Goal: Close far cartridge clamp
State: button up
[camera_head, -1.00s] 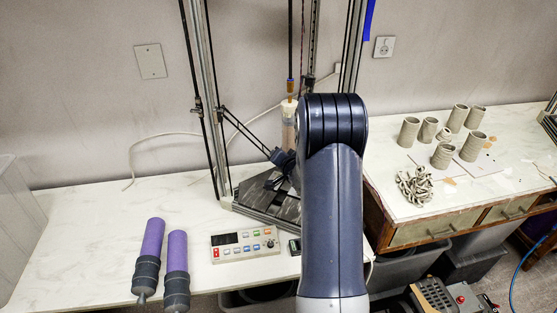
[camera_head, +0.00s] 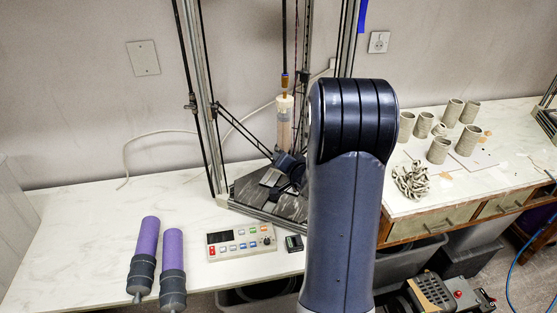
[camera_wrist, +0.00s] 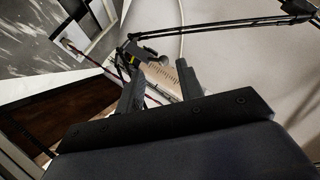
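The clay cartridge (camera_head: 285,122) stands upright inside the delta printer, a pale tube with a brown fitting on top. In the wrist view a pale, graduated tube, likely this cartridge (camera_wrist: 160,76), shows beyond my fingers. A dark lever-like part with a yellow mark (camera_wrist: 142,52), possibly the clamp, lies just past the left fingertip. I cannot tell whether it is open or closed. My gripper (camera_wrist: 160,70) is open, its two dark fingers apart with nothing visibly held. In the head view my arm hides the gripper.
The printer's metal posts (camera_head: 197,90) and black rods (camera_head: 245,133) stand close around the cartridge. A control box (camera_head: 241,242) and two purple cartridges (camera_head: 172,258) lie on the white table at left. Clay cups (camera_head: 438,150) stand on the right table.

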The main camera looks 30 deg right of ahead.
jog(key=shift+v, duration=1.1)
jog(key=shift+w, duration=0.1)
jog(key=p+x, duration=0.1)
jog(key=x, duration=0.9)
jog(key=shift+w+f, duration=0.25)
